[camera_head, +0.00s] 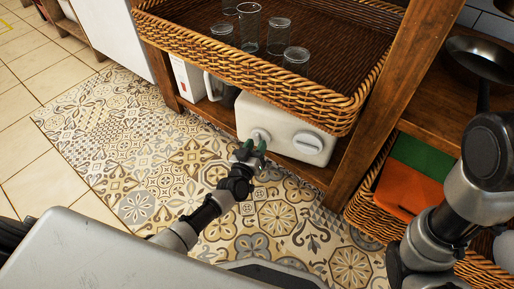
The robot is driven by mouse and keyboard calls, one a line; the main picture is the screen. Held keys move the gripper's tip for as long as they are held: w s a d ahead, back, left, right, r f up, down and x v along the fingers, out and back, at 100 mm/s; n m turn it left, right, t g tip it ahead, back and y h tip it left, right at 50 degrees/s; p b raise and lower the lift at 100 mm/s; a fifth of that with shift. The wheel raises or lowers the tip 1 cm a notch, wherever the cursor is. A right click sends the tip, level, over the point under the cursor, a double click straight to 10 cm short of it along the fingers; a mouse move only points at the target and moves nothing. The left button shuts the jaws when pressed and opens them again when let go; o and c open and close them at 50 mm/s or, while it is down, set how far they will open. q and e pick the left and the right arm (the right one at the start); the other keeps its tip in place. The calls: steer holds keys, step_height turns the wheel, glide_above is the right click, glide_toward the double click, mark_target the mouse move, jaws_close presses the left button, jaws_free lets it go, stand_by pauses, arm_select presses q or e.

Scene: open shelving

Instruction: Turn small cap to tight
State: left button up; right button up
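A white box-shaped canister (280,121) lies on the lower shelf with two round caps facing out. The small cap (260,136) is on its left and the large cap (308,143) on its right. My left gripper (250,146) is just in front of the small cap, its two dark fingers apart and pointing at it. The fingertips overlap the cap's lower edge in the picture; I cannot tell whether they touch it. My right arm shows at the right edge, but its gripper is out of view.
A wicker basket (215,62) with several glasses overhangs the canister. A wooden post (385,95) stands to its right. A lower basket (366,196) holds green and orange items. A pan (482,58) sits at the upper right. The patterned floor in front is clear.

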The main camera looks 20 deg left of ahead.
arm_select(q)
steer(key=shift+w, duration=0.55)
jaws_close()
